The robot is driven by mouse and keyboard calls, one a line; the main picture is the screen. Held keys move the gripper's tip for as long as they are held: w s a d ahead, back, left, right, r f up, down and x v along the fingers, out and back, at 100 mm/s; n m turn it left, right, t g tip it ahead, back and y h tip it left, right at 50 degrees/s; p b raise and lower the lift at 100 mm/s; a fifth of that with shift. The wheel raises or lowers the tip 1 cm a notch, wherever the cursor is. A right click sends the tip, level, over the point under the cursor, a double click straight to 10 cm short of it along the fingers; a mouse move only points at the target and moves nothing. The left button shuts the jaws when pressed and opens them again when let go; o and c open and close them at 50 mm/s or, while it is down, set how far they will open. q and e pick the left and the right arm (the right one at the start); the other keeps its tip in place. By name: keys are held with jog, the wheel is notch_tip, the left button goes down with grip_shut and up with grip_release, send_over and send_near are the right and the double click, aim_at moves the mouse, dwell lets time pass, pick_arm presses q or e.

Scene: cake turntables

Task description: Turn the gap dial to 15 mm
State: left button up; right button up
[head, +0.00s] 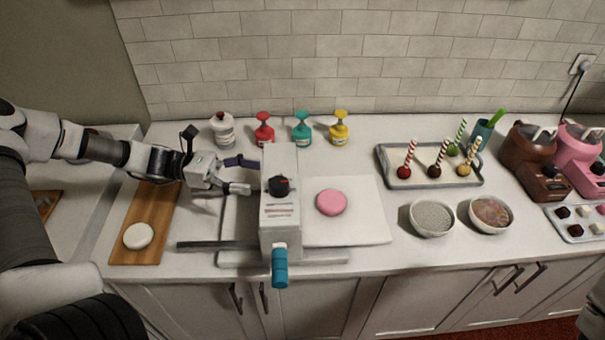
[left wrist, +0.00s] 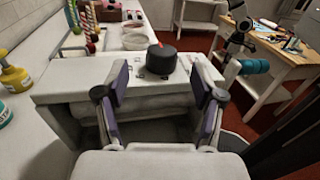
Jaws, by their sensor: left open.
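The gap dial is a black round knob (head: 279,186) with a small red mark, on top of the pale grey sheeter housing (head: 280,225). In the left wrist view the dial (left wrist: 161,59) stands straight ahead, beyond the fingertips. The dial's scale is too small to read. My left gripper (head: 245,175) is open and empty, just left of the dial, with its fingers pointing right toward it. In the left wrist view its purple-padded fingers (left wrist: 160,95) are spread apart and do not touch the dial. My right gripper is not in view.
A blue crank handle (head: 279,268) sticks out at the sheeter's front. A pink disc (head: 331,202) lies on its right bed. A wooden board (head: 152,222) with a white disc (head: 138,236) lies left. Several bottles (head: 302,128) stand behind; bowls (head: 432,218) stand right.

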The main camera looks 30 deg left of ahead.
aim_at(279, 182)
pick_arm(q)
jog(key=shift+n, duration=0.3)
jog(key=x, duration=0.2)
jog(key=b+x, duration=0.1)
jog(key=x, duration=0.1)
jog(key=b+x, duration=0.1)
jog(key=x, duration=0.2)
jog(key=shift+s+f, duration=0.1)
jog(key=shift+f, duration=0.2)
jog(key=shift+d+t, duration=0.2)
jog(key=shift+t, duration=0.1)
jog(key=c, duration=1.2)
